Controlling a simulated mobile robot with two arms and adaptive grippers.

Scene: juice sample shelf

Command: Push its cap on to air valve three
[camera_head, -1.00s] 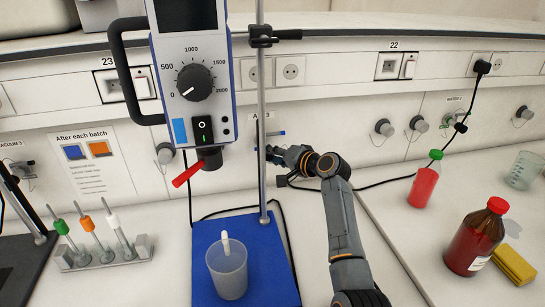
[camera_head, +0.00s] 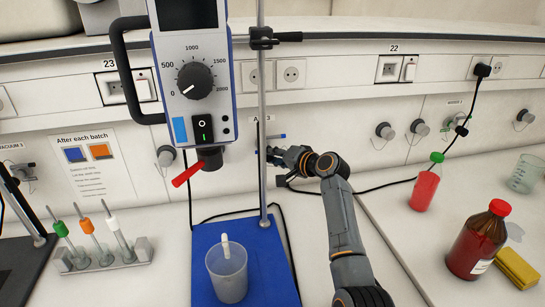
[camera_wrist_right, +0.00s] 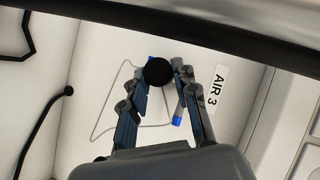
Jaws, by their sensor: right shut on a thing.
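My right gripper (camera_head: 272,155) is at the back wall, behind and to the right of the stand's rod in the head view. In the right wrist view its fingers (camera_wrist_right: 160,82) are shut on a round black cap (camera_wrist_right: 158,72), at their tips. The blue handle of air valve three (camera_wrist_right: 177,123) shows partly behind the fingers and cap, by the "AIR 3" label (camera_wrist_right: 217,90). The handle also shows in the head view (camera_head: 278,136). The valve's outlet is hidden, so I cannot tell whether the cap touches it. My left gripper is not in view.
A stirrer (camera_head: 195,75) on a metal rod (camera_head: 262,110) stands close left of my right gripper, above a blue base (camera_head: 262,270) with a beaker (camera_head: 228,275). A black cable runs near the gripper. Red bottles (camera_head: 425,185) (camera_head: 475,245) stand at the right.

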